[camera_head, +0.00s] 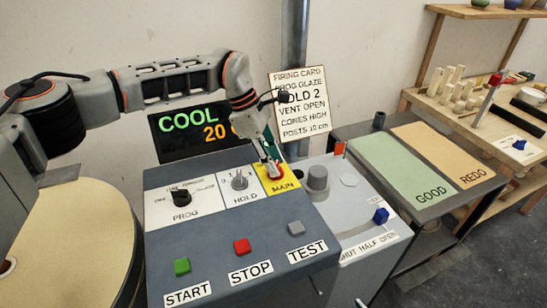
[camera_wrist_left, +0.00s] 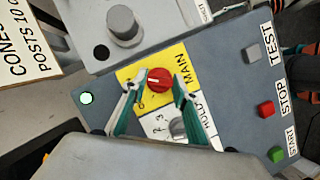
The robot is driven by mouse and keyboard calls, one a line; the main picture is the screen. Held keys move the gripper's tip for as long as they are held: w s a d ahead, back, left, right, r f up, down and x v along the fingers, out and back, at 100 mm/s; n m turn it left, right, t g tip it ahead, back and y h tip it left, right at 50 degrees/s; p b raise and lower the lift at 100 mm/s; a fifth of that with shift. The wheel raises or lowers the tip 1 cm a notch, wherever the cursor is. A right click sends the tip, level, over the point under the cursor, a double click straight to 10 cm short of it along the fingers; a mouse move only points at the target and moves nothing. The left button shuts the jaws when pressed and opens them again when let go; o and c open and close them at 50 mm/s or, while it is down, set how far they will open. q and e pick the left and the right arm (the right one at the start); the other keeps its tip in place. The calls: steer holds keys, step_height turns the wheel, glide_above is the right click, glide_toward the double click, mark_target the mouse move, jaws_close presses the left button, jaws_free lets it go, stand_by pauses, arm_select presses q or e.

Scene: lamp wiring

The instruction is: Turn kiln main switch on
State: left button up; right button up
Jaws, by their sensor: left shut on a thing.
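The kiln main switch is a red rotary knob (camera_head: 276,174) on a yellow plate marked MAIN (camera_head: 283,186), at the right end of the panel's upper row. In the left wrist view the red knob (camera_wrist_left: 160,79) sits between the green-and-grey fingers of my left gripper (camera_wrist_left: 157,84). In the head view my left gripper (camera_head: 271,164) reaches down onto the knob from above and is shut on it. The knob has a pale pointer mark; I cannot tell surely which position it marks. My right gripper is not in view.
The HOLD knob (camera_head: 239,180) and PROG knob (camera_head: 181,197) are left of MAIN. START (camera_head: 182,266), STOP (camera_head: 242,246) and TEST (camera_head: 296,228) buttons are nearer. A display (camera_head: 190,128) reads COOL 20. A grey knob (camera_head: 317,178) stands to the right. A small green-white light (camera_wrist_left: 86,98) glows.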

arm_select(q)
steer(key=shift+w+r+m+g+p, duration=0.1)
steer(key=shift+m+g+p, duration=0.25)
steer(key=shift+m, duration=0.55)
steer(key=o, duration=1.1)
steer(key=v, duration=1.2)
steer(key=shift+d, duration=0.15)
